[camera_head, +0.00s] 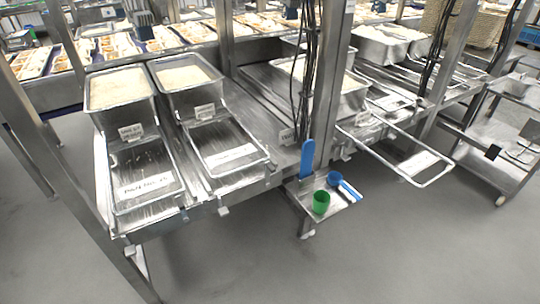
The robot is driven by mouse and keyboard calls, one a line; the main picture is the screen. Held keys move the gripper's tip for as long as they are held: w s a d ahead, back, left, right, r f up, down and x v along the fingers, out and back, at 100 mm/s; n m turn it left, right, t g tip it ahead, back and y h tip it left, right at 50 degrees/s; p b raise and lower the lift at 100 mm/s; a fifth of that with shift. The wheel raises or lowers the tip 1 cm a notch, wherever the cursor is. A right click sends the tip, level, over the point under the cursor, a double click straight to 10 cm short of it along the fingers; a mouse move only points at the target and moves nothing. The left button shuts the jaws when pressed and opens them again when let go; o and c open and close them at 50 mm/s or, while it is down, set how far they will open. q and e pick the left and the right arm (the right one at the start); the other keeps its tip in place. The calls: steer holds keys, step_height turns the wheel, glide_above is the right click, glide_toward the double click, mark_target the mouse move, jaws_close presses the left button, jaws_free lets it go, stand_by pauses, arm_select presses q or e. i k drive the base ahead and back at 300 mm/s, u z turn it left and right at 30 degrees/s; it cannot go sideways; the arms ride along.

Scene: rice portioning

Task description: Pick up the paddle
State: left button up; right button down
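A blue paddle (307,157) stands roughly upright at the back of a small metal shelf (304,196), its broad flat end up. Its lower end is hard to make out. A green cup (321,203) and a blue scoop (334,179) with a blue handle reaching to the lower right are in front of it on the same shelf. Neither of my grippers shows in the head view.
Metal bins of rice (118,87) (184,74) with sloped trays stand to the left. An upright steel post (330,80) with black cables rises behind the paddle. A wire frame (400,160) juts out to the right. The floor (400,250) in front is clear.

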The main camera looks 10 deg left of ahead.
mark_target(306, 160)
steer(key=i, duration=0.95)
steer(key=z, duration=0.45)
